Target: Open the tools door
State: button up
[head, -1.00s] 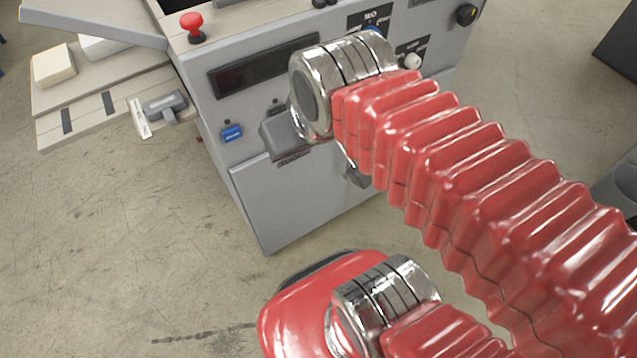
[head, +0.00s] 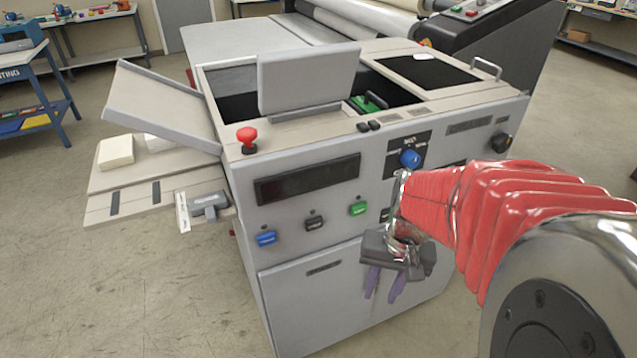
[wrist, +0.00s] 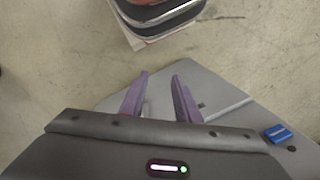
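The tools door is most likely the grey lower panel (head: 305,312) on the front of the machine, with a small dark label near its top edge too small to read. It looks shut and flush. My gripper (head: 384,284) is in front of the right part of this panel and hides some of it. In the wrist view its purple fingers (wrist: 160,82) are apart with nothing between them. Grey panel (wrist: 215,92) shows beyond the fingers, with a small dark part next to the right finger. I cannot tell contact.
Above the panel are a blue button (head: 266,239), a black button (head: 314,223), a green button (head: 358,208) and a blue knob (head: 410,158). A red stop button (head: 247,138) stands on top. A side tray (head: 110,190) juts left. The floor (head: 120,300) at left is clear.

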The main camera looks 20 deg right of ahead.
jog(key=s+d+f+m+t+y, duration=0.15)
jog(key=f+m+t+y, duration=0.3)
jog(key=f+m, duration=0.55)
jog(key=d+f+m+t+y, duration=0.3)
jog(key=f+m+y, duration=0.35)
jog(key=f, duration=0.55)
jog(key=w+d+f+m+t+h, duration=0.2)
jog(key=d+m+t+h, duration=0.2)
jog(key=d+m+t, duration=0.1)
jog(key=w+d+f+m+t+h, duration=0.3)
jog(key=d+m+t, duration=0.1)
jog(key=d, duration=0.3)
jog(key=shift+w+m+t+h, duration=0.35)
jog(key=shift+m+h, duration=0.05)
jog(key=shift+m, duration=0.35)
jog(key=shift+w, duration=0.1)
jog(key=shift+x, duration=6.85)
jog(key=shift+c, duration=0.2)
jog(key=shift+d, duration=0.1)
grip_shut()
